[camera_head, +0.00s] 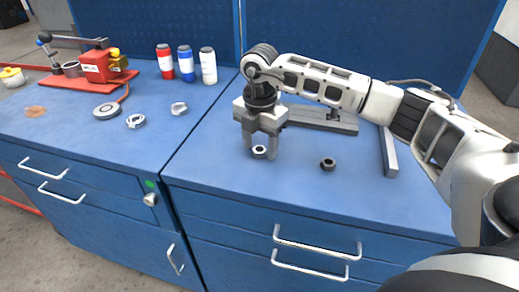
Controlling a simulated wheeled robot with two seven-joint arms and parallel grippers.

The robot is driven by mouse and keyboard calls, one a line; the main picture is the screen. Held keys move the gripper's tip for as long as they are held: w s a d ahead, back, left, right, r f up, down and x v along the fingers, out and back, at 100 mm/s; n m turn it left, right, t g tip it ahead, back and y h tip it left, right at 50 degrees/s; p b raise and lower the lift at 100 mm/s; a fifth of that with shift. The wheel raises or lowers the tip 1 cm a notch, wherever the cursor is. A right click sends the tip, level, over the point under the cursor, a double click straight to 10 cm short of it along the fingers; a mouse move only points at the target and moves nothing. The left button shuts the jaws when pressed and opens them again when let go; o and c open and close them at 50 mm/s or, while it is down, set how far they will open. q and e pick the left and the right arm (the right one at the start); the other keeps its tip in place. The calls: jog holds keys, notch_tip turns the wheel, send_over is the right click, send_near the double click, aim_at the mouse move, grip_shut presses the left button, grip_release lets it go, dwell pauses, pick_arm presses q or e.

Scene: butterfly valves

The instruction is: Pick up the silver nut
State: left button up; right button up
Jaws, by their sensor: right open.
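The silver nut (259,152) lies on the blue bench top, near its front left part. My right gripper (260,148) comes in from the right and points down over the silver nut. Its fingers are apart, one on each side of the nut in this view. I cannot tell whether they touch it. A dark nut (328,163) lies on the bench top to the right of the gripper. My left gripper is not in view.
Red, blue and white bottles (187,63) stand on the left bench. Grey metal parts (135,121) and a red device (98,66) are there too. A grey metal bar (388,152) lies right of the dark nut. The bench front between the nuts and edge is clear.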

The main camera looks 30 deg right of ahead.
jog(key=c, duration=1.1)
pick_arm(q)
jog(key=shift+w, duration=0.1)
pick_arm(e)
jog(key=shift+r, duration=0.65)
pick_arm(q)
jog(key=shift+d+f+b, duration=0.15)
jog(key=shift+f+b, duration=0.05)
jog(key=shift+b, duration=0.55)
pick_arm(e)
jog(key=s+a+r, duration=0.2)
jog(key=a+r, duration=0.2)
jog(key=s+a+r, duration=0.2)
jog(key=a+r, duration=0.1)
jog(key=a, duration=0.1)
jog(key=s+a+r, duration=0.2)
jog(key=a+r, duration=0.2)
jog(key=shift+s+a+r, duration=0.2)
jog(key=shift+s+r, duration=0.1)
